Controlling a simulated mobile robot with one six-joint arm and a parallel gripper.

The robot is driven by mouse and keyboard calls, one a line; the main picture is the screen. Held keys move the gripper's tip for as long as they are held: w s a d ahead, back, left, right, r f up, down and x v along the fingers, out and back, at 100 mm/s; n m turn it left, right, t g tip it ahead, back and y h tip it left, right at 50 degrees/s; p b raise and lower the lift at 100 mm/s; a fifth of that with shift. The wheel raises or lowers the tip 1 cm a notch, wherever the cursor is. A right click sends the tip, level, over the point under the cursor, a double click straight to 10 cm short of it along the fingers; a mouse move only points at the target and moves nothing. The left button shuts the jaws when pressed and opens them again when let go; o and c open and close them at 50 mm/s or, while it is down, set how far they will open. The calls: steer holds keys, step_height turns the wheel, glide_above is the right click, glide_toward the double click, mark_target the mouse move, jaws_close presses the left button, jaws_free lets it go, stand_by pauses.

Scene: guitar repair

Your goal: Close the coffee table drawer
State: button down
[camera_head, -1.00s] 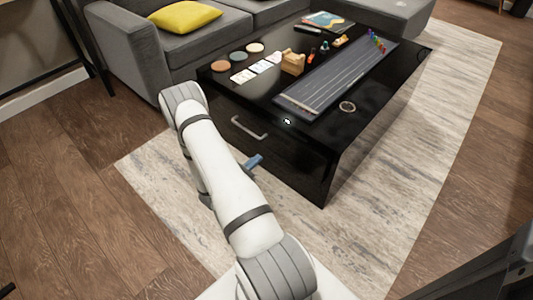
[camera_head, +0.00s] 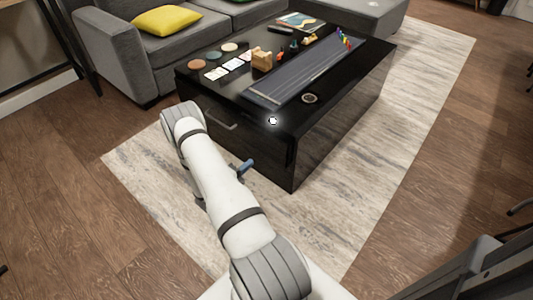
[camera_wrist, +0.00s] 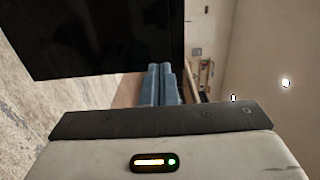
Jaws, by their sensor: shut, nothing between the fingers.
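The black coffee table (camera_head: 340,95) stands on the rug in the head view. Its drawer front (camera_head: 250,140) has a silver bar handle (camera_head: 220,118), partly hidden behind my arm. I cannot tell for sure whether the drawer sticks out, as the black surfaces merge. My gripper (camera_head: 247,165) shows blue fingertips in front of the drawer front, toward its lower right part. In the wrist view my gripper (camera_wrist: 161,83) has its two blue fingers together and empty. A black panel of the table (camera_wrist: 100,40) lies just beyond them. I cannot tell whether they touch it.
The tabletop holds a long dark board (camera_head: 315,72), a small wooden holder (camera_head: 262,58), white cards (camera_head: 230,65) and round coasters (camera_head: 196,64). A grey sofa (camera_head: 125,55) with a yellow cushion (camera_head: 165,20) stands behind. The rug (camera_head: 340,200) right of the table is clear.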

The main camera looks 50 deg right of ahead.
mark_target(275, 141)
steer(key=d+b, duration=0.1)
steer(key=d, duration=0.3)
steer(key=d+b, duration=0.1)
steer(key=d, duration=0.3)
steer(key=d+b, duration=0.1)
steer(key=d, duration=0.4)
steer(key=shift+w+f+b, duration=0.1)
steer(key=shift+w+b, duration=0.2)
steer(key=shift+b, duration=0.05)
steer(key=shift+w+d, duration=0.1)
steer(key=shift+d, duration=0.3)
